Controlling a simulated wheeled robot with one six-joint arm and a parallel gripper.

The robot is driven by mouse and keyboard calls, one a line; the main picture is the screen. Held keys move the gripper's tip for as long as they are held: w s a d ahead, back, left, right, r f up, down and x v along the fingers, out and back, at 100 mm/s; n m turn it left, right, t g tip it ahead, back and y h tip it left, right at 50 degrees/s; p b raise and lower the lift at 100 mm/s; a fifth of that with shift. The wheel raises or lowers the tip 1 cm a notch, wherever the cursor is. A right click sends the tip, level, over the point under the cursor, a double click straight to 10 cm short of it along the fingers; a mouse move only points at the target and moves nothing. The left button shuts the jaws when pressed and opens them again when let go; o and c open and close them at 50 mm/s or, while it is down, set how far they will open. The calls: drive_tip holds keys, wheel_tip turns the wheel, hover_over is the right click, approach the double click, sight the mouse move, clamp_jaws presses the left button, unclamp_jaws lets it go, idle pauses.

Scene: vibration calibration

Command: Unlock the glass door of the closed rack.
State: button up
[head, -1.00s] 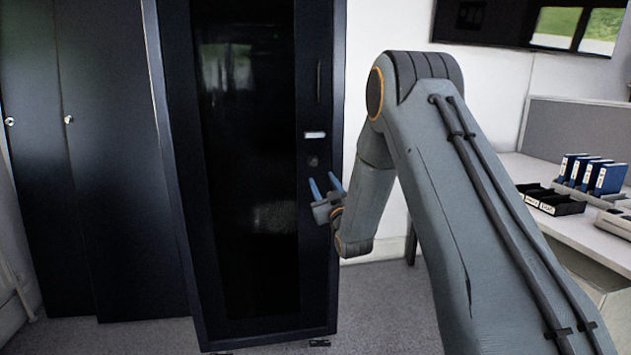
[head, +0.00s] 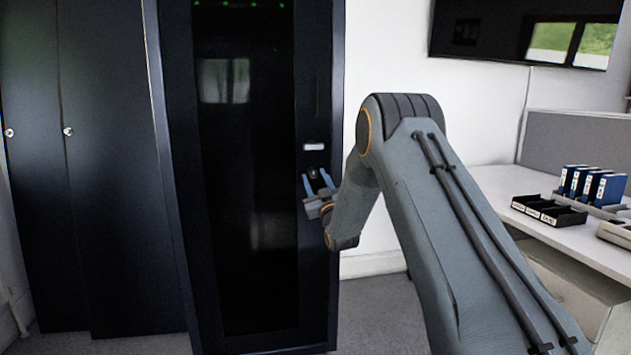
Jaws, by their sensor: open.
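The closed rack (head: 316,268) is a tall black cabinet at the middle left of the head view. Its dark glass door (head: 245,170) is shut. On the door's right frame are a small white label (head: 314,147) and, just below it, a round lock knob (head: 313,173). My gripper (head: 316,182) has two blue fingers pointing up toward the lock. The fingers are open, one on each side of the knob in the picture. Whether they touch it or are still in front of it, I cannot tell.
Dark cabinets (head: 120,220) with round knobs stand to the left of the rack. On the right, a white desk (head: 490,190) holds black trays (head: 548,210) and blue binders (head: 592,184). A wall screen (head: 520,35) hangs above. Grey carpet (head: 385,310) shows below.

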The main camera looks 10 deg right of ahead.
clamp_jaws()
drive_tip(key=shift+m, duration=0.3)
drive_tip(key=m+h, duration=0.2)
drive_tip(key=m, duration=0.1)
drive_tip(key=m+h, duration=0.1)
drive_tip(key=m, duration=0.1)
drive_tip(key=shift+a+b, duration=0.25)
drive_tip(key=shift+b, duration=0.1)
drive_tip(key=m+h, duration=0.1)
drive_tip(key=m, duration=0.2)
drive_tip(key=m+h, duration=0.2)
drive_tip(key=m, duration=0.1)
drive_tip(key=shift+a+r+m+g+h, duration=0.1)
drive_tip(key=shift+a+m+g+h, duration=0.1)
drive_tip(key=shift+m+g+h, duration=0.15)
drive_tip(key=m+g+h, duration=0.1)
drive_tip(key=m, duration=0.2)
drive_tip(key=m+g+h, duration=0.1)
drive_tip(key=m, duration=0.3)
drive_tip(key=shift+a+r+h, duration=0.1)
drive_tip(key=shift+r+h, duration=0.05)
drive_tip(key=shift+h, duration=0.1)
drive_tip(key=shift+r+m+g, duration=0.1)
drive_tip(key=shift+m+g, duration=0.75)
drive_tip(key=shift+m, duration=1.4)
